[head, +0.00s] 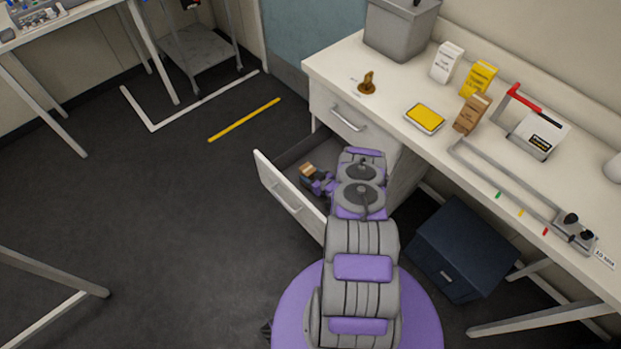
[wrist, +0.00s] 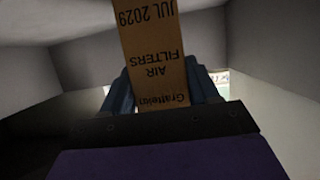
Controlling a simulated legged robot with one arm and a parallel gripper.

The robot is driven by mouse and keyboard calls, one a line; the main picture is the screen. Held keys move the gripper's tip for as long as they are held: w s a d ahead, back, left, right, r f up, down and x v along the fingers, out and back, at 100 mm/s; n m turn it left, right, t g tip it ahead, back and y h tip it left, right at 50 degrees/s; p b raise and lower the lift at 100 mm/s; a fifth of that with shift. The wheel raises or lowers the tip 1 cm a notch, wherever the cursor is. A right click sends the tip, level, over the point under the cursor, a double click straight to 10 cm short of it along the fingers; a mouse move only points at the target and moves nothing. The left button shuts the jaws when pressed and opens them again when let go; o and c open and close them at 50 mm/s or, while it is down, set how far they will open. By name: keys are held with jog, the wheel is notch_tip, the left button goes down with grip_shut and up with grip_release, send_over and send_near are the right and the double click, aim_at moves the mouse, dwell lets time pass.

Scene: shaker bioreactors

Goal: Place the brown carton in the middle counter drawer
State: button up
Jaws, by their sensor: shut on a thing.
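A brown carton (wrist: 157,55) with black print reading "AIR FILTERS" is held between my gripper's dark fingers (wrist: 160,95) in the wrist view. In the head view the small brown carton (head: 307,169) shows at the tip of my gripper (head: 314,178). The middle counter drawer (head: 285,196) is pulled open, and the carton and gripper are inside its opening. Pale drawer walls (wrist: 50,75) surround them in the wrist view. The carton's lower end is hidden, and I cannot tell whether it touches the drawer floor.
The closed upper drawer (head: 345,115) is just above. Another brown carton (head: 472,114) stands on the counter (head: 395,115), near white (head: 447,63) and yellow (head: 479,78) cartons. A dark blue cabinet (head: 465,250) is under the counter. The floor left of the drawer is clear.

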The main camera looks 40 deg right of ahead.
jog(key=shift+f, duration=0.45)
jog(key=shift+r, duration=0.1)
jog(key=o, duration=1.1)
jog(key=shift+o, duration=0.2)
jog(key=p+v, duration=0.2)
jog(key=v, duration=0.4)
jog(key=shift+s+r, duration=0.1)
jog(key=shift+r, duration=0.05)
jog(key=shift+s+r+p, duration=0.15)
jog(key=shift+s+p, duration=0.25)
jog(key=shift+s, duration=0.2)
